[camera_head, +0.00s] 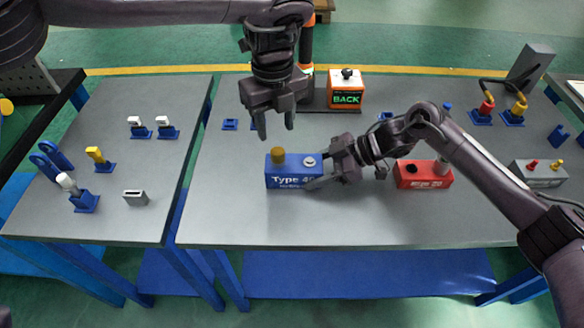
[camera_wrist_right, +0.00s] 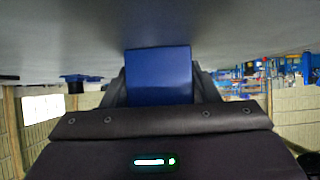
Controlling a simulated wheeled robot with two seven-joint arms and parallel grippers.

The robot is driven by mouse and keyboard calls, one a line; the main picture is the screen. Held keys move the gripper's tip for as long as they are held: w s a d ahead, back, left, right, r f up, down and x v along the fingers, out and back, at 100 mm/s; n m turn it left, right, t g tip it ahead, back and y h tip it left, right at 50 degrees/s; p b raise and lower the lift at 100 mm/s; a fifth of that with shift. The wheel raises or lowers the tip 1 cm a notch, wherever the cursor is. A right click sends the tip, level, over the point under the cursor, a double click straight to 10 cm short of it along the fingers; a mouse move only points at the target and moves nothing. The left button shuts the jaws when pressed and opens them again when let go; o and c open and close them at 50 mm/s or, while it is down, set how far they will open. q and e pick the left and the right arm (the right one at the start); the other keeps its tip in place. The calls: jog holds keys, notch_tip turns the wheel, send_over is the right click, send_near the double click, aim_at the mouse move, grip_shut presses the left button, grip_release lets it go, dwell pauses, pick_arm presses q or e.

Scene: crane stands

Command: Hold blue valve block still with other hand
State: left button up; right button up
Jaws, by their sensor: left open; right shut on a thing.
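The blue valve block (camera_head: 283,180), marked "Type 4", stands on the middle table with a brass-coloured knob (camera_head: 277,155) at its left top and a silver fitting (camera_head: 309,162) at its right top. My right gripper (camera_head: 318,178) is shut on the block's right end. In the right wrist view the blue block (camera_wrist_right: 159,75) sits between the fingers. My left gripper (camera_head: 275,128) is open and empty, pointing down above and just behind the block, near the brass-coloured knob.
A red block (camera_head: 423,175) stands right of my right gripper, and a grey block (camera_head: 540,174) is at the far right. An orange box (camera_head: 346,89) marked "BACK" stands behind. The side table (camera_head: 120,205) at left holds several small fittings. The table front (camera_head: 330,225) is clear.

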aim_at(277, 151)
pick_arm(q)
notch_tip(277, 151, down, 7)
jog(key=shift+f, duration=0.15)
dwell(0.4)
jog(key=c, duration=0.9)
jog(key=n, duration=0.5)
